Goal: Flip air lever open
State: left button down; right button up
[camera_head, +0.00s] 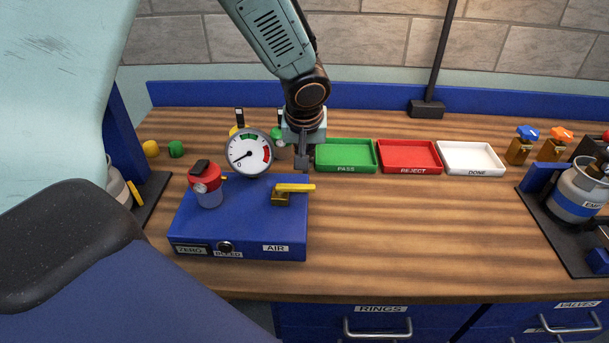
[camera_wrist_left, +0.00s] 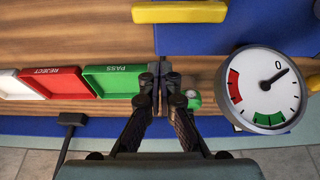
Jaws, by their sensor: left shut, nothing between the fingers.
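The yellow air lever (camera_head: 296,188) sits on the right part of a blue box (camera_head: 245,215), above its AIR label. Its handle lies level and points right, past the box's right edge. It also shows at the top edge of the left wrist view (camera_wrist_left: 180,12). My left gripper (camera_head: 302,163) is shut and empty. It points down behind the lever, apart from it, between the gauge and the green tray. Its closed fingertips show in the left wrist view (camera_wrist_left: 162,72). My right gripper is in neither view.
A round gauge (camera_head: 249,152) stands left of my gripper, its needle near 0. A red-capped part (camera_head: 207,185) sits on the box's left. Green PASS (camera_head: 346,169), red REJECT (camera_head: 411,171) and white DONE (camera_head: 473,173) trays stand right. Bare wood lies right of the box.

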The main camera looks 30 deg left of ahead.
aim_at(295, 189)
pick_arm(q)
jog(key=shift+w+d+f, duration=0.1)
jog(key=shift+w+f, duration=0.1)
jog(key=shift+f, duration=0.4)
jog(key=shift+w+f, duration=0.15)
jog(key=shift+f, duration=0.4)
jog(key=shift+s+d+r, duration=0.1)
jog(key=shift+s+d, duration=0.25)
jog(key=shift+s, duration=0.1)
jog(key=shift+s+d+b, duration=0.15)
jog(key=shift+s+d, duration=0.1)
jog(key=shift+s, duration=0.4)
jog(key=shift+s+d+b, duration=0.15)
jog(key=shift+s+d, duration=0.05)
jog(key=shift+s, duration=0.4)
jog(key=shift+d+r, duration=0.1)
jog(key=shift+d, duration=0.1)
jog(key=shift+w, duration=0.1)
